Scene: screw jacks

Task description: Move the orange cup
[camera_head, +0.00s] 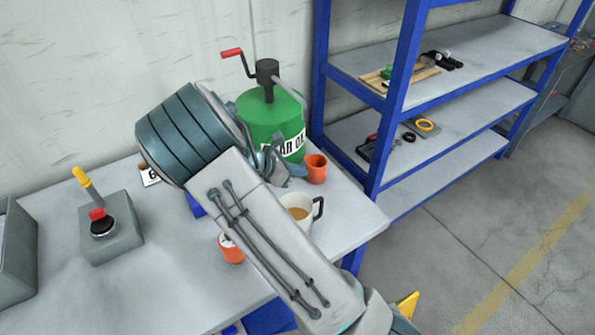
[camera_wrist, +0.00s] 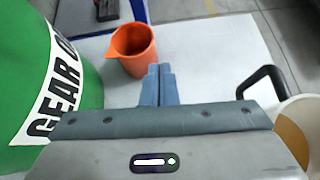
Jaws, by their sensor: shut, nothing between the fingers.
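An orange cup (camera_head: 316,170) stands upright on the grey table near its right edge, beside the green gear oil can. It also shows in the wrist view (camera_wrist: 133,52), open at the top, with a small spout. My gripper (camera_wrist: 160,72) is shut and empty, its fingertips pointing toward the cup and just short of it in the picture; I see no grip on it. In the head view my gripper (camera_head: 296,170) is at the cup's left side, partly hidden by my arm. A second orange cup (camera_head: 231,250) stands nearer, partly hidden by my arm.
The green gear oil can (camera_head: 262,120) with a crank stands left of the cup. A white mug (camera_head: 299,212) of brown liquid is in front, its black handle (camera_wrist: 262,86) close to my gripper. A grey switch box (camera_head: 112,230) stands left. Blue shelving (camera_head: 385,120) stands right.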

